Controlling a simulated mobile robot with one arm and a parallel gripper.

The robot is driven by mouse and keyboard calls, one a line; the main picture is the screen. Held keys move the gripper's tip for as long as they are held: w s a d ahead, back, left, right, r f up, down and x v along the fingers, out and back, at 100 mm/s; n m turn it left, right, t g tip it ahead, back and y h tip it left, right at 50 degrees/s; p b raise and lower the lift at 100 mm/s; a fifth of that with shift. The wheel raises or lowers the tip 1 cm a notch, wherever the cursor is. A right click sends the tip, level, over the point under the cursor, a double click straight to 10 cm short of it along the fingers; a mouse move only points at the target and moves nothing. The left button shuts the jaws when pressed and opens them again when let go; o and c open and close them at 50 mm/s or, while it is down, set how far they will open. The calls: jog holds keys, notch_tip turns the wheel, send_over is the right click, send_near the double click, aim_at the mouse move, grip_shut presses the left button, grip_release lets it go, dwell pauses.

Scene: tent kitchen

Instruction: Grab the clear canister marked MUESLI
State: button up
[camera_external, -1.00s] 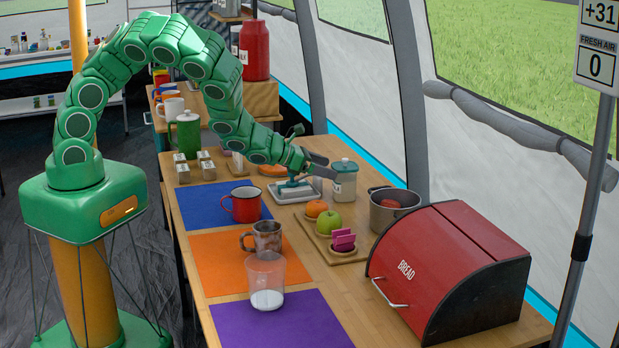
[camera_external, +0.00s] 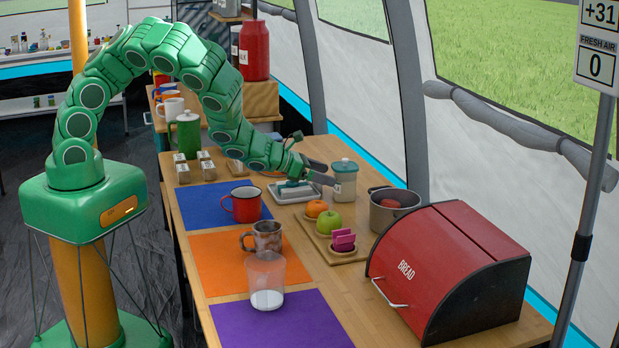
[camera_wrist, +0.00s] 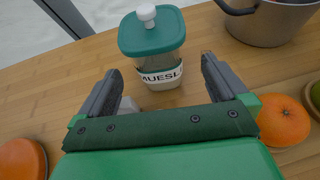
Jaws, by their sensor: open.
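The clear canister (camera_external: 344,184) has a teal lid and stands upright on the wooden table near the tent wall. In the wrist view the canister (camera_wrist: 158,68) shows a white knob on its lid and a band reading MUESLI, its last letter partly cut off at the side. My gripper (camera_external: 326,172) is open and low over the table, just left of the canister. In the wrist view my gripper (camera_wrist: 160,76) has its two fingers spread, with the canister ahead and roughly centred between them. I see no contact.
A metal pot (camera_external: 394,208) stands to the right of the canister. A board (camera_external: 322,241) with an orange (camera_external: 316,208), a green apple and a pink item lies in front. A red bread box (camera_external: 450,270) fills the front right.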

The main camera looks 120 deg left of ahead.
aim_at(345, 179)
jog(key=shift+a+x, duration=0.25)
jog(key=shift+x, duration=3.4)
jog(key=shift+s+r, duration=0.1)
jog(key=c, duration=1.3)
